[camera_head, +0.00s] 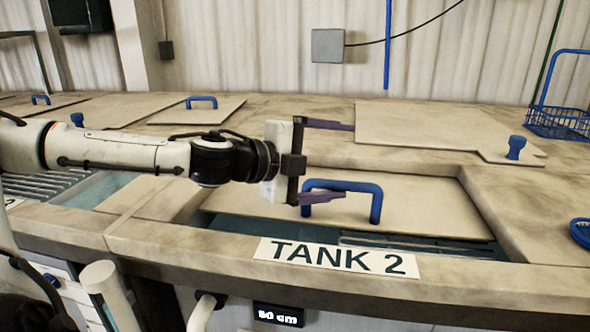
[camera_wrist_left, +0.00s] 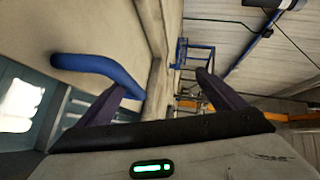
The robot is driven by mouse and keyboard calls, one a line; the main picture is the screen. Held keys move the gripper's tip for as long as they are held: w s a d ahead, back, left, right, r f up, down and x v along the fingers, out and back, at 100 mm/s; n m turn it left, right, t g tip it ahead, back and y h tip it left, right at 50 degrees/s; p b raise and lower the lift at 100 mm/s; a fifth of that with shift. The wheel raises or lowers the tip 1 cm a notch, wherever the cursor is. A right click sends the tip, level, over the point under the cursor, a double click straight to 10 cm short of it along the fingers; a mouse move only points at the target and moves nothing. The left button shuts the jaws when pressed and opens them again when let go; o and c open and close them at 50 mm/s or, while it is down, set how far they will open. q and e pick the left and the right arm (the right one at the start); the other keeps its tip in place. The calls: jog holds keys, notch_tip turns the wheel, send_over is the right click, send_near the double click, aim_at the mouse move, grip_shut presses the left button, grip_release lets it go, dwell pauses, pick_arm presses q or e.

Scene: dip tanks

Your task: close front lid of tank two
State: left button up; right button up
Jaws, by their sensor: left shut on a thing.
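The front lid of tank two (camera_head: 430,210) is a beige panel lying over the opening behind the TANK 2 label (camera_head: 335,257). A dark gap with teal interior shows along its front edge; I cannot tell how far the lid is tilted. Its blue U-shaped handle (camera_head: 375,205) stands on top and also shows in the left wrist view (camera_wrist_left: 95,70). The lower finger crosses in front of the handle bar. The handle's contact behind the finger is partly hidden. My right gripper is not in view.
Behind is another beige lid (camera_head: 430,125) with a blue knob (camera_head: 516,147) at its right. A blue wire basket (camera_head: 558,122) stands at the far right. A lid with a blue handle (camera_head: 201,102) lies at the back left. An open tank shows at left, under my arm.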

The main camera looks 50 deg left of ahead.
pick_arm(q)
jog(key=shift+s+a+r+b, duration=0.35)
jog(key=shift+s+r+b, duration=0.2)
jog(key=shift+r+b, duration=0.3)
jog(key=shift+c, duration=0.2)
jog(key=shift+b+v, duration=0.55)
jog(key=shift+v, duration=0.25)
jog(key=shift+s+a+y+b, duration=0.1)
jog(key=shift+s+y+b, duration=0.25)
jog(key=shift+s, duration=0.3)
jog(key=shift+c, duration=0.2)
jog(key=shift+v, duration=0.95)
jog(key=c, duration=0.9)
jog(key=shift+o, duration=0.2)
jog(key=shift+s+a+b, duration=0.1)
jog(key=shift+s+b, duration=0.7)
jog(key=shift+s, duration=1.45)
